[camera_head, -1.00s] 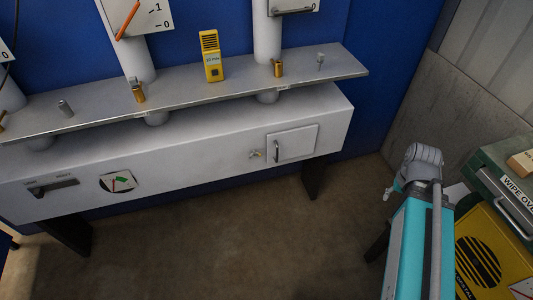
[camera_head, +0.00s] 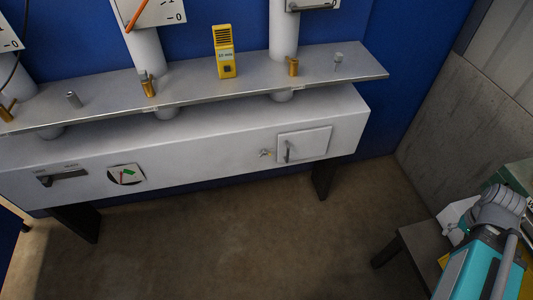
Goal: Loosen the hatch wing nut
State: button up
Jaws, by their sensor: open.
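The hatch (camera_head: 314,142) is a small square white door with a vertical grey handle, at the right end of the front of the long white cabinet (camera_head: 215,148). It looks closed. I cannot make out my gripper in this view, and nothing is seen touching the wing nut or hatch.
A metal shelf (camera_head: 200,88) above the cabinet carries brass fittings and a yellow meter (camera_head: 224,55). A lever panel (camera_head: 62,177) and a dial (camera_head: 126,175) are at the cabinet's left. The floor (camera_head: 230,235) in front is clear. A dark table (camera_head: 418,250) stands at the right.

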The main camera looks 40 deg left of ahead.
aim_at(264, 152)
jog(key=k, duration=1.8)
jog(key=u, duration=0.75)
jog(key=i, duration=1)
jog(key=z, duration=0.05)
